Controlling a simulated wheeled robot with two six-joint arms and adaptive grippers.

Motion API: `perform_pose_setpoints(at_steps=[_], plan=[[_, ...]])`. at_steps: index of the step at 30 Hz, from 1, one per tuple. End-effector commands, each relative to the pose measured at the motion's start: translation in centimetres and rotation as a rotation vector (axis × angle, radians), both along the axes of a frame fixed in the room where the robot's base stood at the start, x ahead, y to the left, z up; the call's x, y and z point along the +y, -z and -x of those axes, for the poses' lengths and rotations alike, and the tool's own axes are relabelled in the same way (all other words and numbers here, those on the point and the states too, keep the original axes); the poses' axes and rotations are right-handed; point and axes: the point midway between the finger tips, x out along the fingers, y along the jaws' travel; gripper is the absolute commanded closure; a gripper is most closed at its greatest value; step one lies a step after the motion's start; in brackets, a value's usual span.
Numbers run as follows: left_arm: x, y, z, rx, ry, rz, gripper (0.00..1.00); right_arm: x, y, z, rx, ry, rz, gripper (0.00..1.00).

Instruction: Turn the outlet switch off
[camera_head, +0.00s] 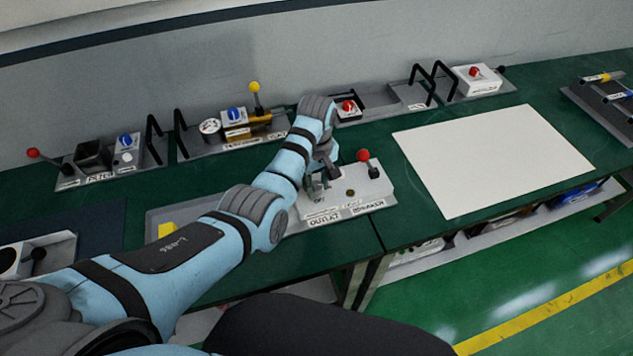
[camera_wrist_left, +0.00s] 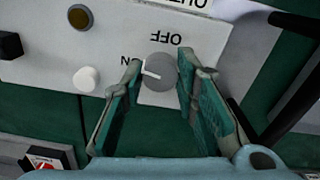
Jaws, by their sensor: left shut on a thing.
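The outlet switch is a round grey knob (camera_wrist_left: 163,71) with a white mark on a white panel (camera_wrist_left: 115,45). In the left wrist view the lettering is upside down, with OFF above the knob and ON at its left; the white mark points left toward ON. My left gripper (camera_wrist_left: 160,80) has its two fingers on either side of the knob and is shut on it. In the head view the left gripper (camera_head: 319,178) reaches down at the left part of the white control box (camera_head: 350,188), and my arm and fingers mostly hide the knob. My right gripper is not in view.
A red-topped lever (camera_head: 363,156) stands on the same box, close right of the gripper. Behind are panels with black handles (camera_head: 421,86), a yellow-topped lever (camera_head: 254,88) and a red knob (camera_head: 348,106). A bare white sheet (camera_head: 490,160) lies to the right.

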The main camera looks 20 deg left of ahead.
Motion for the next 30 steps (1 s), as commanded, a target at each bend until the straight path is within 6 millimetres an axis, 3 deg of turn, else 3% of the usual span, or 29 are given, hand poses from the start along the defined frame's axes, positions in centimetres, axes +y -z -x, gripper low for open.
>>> perform_pose_setpoints(at_steps=[30], plan=[[-0.05,0.05,-0.02,-0.001,0.948,-0.002,1.00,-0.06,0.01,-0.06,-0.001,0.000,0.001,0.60]])
